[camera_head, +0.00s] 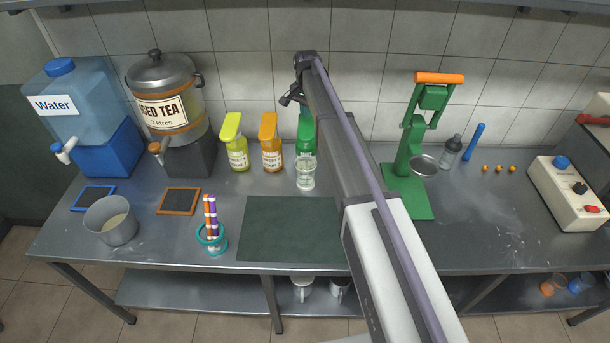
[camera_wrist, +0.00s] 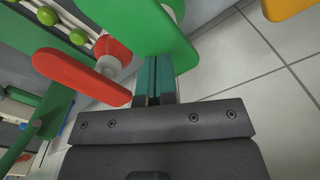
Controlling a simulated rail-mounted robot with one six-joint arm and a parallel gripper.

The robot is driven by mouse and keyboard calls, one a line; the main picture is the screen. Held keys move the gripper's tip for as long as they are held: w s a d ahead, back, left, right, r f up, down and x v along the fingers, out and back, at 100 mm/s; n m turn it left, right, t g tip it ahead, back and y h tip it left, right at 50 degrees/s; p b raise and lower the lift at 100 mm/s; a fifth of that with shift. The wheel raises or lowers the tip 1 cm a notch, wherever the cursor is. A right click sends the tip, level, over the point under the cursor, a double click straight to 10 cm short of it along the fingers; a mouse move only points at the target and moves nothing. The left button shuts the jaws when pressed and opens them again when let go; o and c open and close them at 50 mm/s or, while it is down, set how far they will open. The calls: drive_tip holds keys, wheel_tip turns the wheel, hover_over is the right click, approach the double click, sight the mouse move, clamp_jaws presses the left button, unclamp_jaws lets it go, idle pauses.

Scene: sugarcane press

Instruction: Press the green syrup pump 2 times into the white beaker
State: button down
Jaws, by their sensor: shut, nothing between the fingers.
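The green syrup pump bottle (camera_head: 306,132) stands at the back of the counter, its upper part partly hidden by my arm. The white beaker (camera_head: 306,176), clear-looking with pale markings, stands upright just in front of it. My gripper (camera_head: 289,99) is above the green bottle, near the top of its pump. In the wrist view a large green surface, seemingly the pump head (camera_wrist: 150,28), lies right beyond my shut fingertips (camera_wrist: 156,62). I cannot tell whether they touch it. Nothing is held.
An orange pump bottle (camera_head: 271,145) and a yellow-green one (camera_head: 235,145) stand left of the green one. A green press (camera_head: 405,150) stands to the right. A dark mat (camera_head: 290,228) lies bare in front. The tiled wall (camera_head: 360,60) is close behind.

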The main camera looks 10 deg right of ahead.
sight(306, 121)
drive_tip(key=shift+f, duration=0.15)
drive_tip(key=shift+f+b, duration=2.5)
drive_tip(key=shift+b, duration=0.15)
drive_tip(key=shift+r, duration=0.15)
wheel_tip(306, 121, up, 5)
drive_tip(key=p, duration=0.5)
wheel_tip(306, 121, up, 6)
drive_tip(key=p, duration=0.6)
